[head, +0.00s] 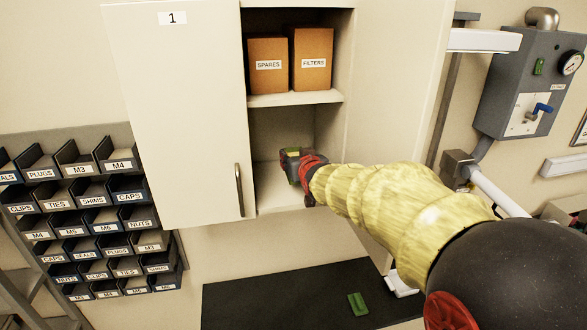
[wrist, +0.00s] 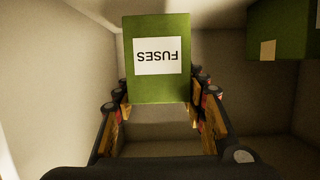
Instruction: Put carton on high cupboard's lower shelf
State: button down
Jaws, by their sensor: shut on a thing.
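The green carton (wrist: 157,88) with a white FUSES label is between my gripper's fingers (wrist: 160,95) in the wrist view, its label upside down there. My gripper (head: 302,165) is shut on it. In the head view the gripper is at the lower opening of the high cupboard (head: 175,120), just above the lower shelf (head: 275,199). Only a small greenish patch shows at the gripper there; most of the carton is hidden. I cannot tell whether the carton touches the shelf.
A second green carton (wrist: 283,30) is at the upper right in the wrist view. Brown SPARES (head: 268,50) and FILTERS (head: 312,48) boxes stand on the upper shelf (head: 295,98). The pale door (head: 180,70) marked 1 is left of the opening. A dark worktop (head: 270,295) lies below.

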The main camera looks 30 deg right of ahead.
notch_tip(320, 180, down, 2)
jog(key=shift+s+f, duration=0.15)
jog(key=shift+f+p, duration=0.35)
jog(key=shift+f, duration=0.1)
jog(key=shift+f, duration=0.15)
jog(key=c, duration=1.1)
grip_release()
jog(key=shift+o, duration=0.2)
jog(key=shift+s+a+r, duration=0.1)
jog(key=shift+s+r, duration=0.1)
jog(key=shift+r, duration=0.05)
jog(key=b+v, duration=0.2)
jog(key=v, duration=0.9)
jog(key=shift+s, duration=0.2)
